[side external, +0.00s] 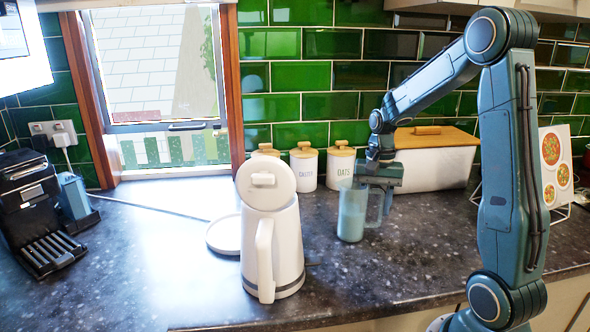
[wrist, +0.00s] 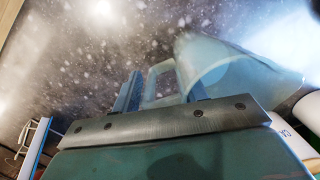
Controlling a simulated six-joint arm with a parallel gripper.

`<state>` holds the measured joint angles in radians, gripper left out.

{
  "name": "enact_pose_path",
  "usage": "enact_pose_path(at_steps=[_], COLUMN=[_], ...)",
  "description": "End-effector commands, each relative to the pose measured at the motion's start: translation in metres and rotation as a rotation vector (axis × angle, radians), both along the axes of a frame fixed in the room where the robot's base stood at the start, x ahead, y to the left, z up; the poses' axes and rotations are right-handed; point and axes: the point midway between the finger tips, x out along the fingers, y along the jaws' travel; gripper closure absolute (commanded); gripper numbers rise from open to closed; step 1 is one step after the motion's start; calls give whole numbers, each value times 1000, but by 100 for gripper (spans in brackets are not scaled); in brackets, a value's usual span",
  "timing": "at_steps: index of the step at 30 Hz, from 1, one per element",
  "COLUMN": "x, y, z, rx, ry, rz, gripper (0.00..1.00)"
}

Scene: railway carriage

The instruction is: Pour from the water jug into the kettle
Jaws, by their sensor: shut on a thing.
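The water jug (side external: 352,215) is a clear, bluish vessel that looks filled to near its top. It stands upright, apparently on the worktop, right of the kettle. In the wrist view the jug (wrist: 225,72) is at the upper right, its handle reaching between my fingers. My gripper (side external: 376,187) is shut on the jug's handle, on the side away from the kettle; its fingers also show in the wrist view (wrist: 162,92). The white kettle (side external: 284,243) stands upright in front, its round lid (side external: 266,184) tilted up, apparently open. The kettle's inside is hidden.
A white round base (side external: 224,235) lies behind the kettle. Several lidded canisters (side external: 304,168) and a white bread bin (side external: 435,165) line the tiled wall. A coffee machine (side external: 35,215) stands at left. The front-left dark worktop (side external: 150,270) is clear.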

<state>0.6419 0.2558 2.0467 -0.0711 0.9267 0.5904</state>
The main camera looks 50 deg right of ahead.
Motion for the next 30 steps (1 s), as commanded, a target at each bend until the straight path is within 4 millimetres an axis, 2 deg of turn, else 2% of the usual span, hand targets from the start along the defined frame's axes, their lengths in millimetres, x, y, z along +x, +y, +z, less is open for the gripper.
enact_pose_path(at_steps=[26, 27, 30], x=[1, 1, 0], y=[0, 0, 0], z=[-4, -4, -4], rx=[-1, -1, -1], ry=[-3, -3, -2], rz=[0, 0, 0], gripper=[100, 53, 33])
